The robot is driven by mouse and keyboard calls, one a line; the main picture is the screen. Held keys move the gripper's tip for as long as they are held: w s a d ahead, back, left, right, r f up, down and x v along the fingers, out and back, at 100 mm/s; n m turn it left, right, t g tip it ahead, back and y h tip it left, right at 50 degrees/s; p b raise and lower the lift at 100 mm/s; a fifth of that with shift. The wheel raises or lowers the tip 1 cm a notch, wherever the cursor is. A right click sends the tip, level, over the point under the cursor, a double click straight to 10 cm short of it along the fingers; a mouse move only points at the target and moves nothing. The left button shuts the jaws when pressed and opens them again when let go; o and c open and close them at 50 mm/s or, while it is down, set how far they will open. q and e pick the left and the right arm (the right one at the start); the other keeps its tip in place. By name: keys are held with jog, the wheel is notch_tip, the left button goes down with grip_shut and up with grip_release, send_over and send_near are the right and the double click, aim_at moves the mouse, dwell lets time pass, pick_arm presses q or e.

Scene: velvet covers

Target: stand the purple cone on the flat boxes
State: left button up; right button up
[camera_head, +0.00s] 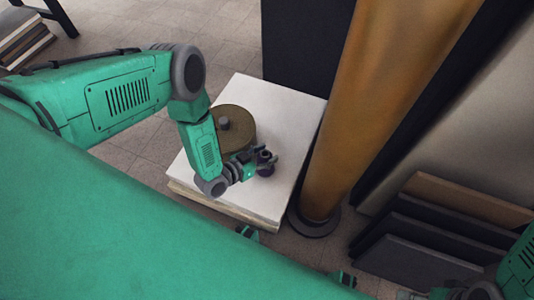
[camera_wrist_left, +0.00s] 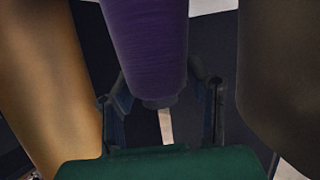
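The purple cone (camera_wrist_left: 148,40) fills the top middle of the left wrist view, with its narrow end between my fingers. In the head view only a small dark part of it (camera_head: 266,170) shows at my gripper. My left gripper (camera_head: 262,160) is over the flat boxes; in the left wrist view its fingers (camera_wrist_left: 160,88) close on both sides of the cone. The flat boxes (camera_head: 285,105) form a low white-topped stack. The cone's wide end is cut off, so I cannot tell whether it touches the boxes. My right arm shows at the lower right; its fingers are not clear.
A brown round spool (camera_head: 240,120) with a grey knob stands on the boxes, close beside my left gripper. A tall golden roll (camera_head: 375,100) stands just right of the boxes. Dark panels (camera_head: 430,235) lean at the right. White box top is bare behind the spool and to the right.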

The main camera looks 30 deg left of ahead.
pick_arm(q)
jog(key=shift+o, duration=1.2)
jog(key=shift+a+f, duration=0.1)
jog(key=shift+a, duration=0.1)
jog(key=shift+d+r, duration=0.3)
jog(key=shift+d, duration=0.05)
jog(key=p+v, duration=0.5)
jog(key=v, duration=0.7)
pick_arm(e)
notch_tip(320, 180, up, 5)
jog(key=shift+d+r, duration=0.1)
pick_arm(q)
jog(key=s+a+r+n+g+y, duration=0.3)
jog(key=s+r+g+y, duration=0.3)
jog(key=s+r+g, duration=0.6)
jog(key=s+r, duration=0.1)
jog(key=s, duration=0.1)
jog(key=shift+s+r+n, duration=0.25)
jog(key=shift+s+n, duration=0.05)
jog(key=shift+a, duration=0.1)
pick_arm(e)
jog(key=shift+a+r, duration=0.1)
jog(key=shift+a, duration=0.1)
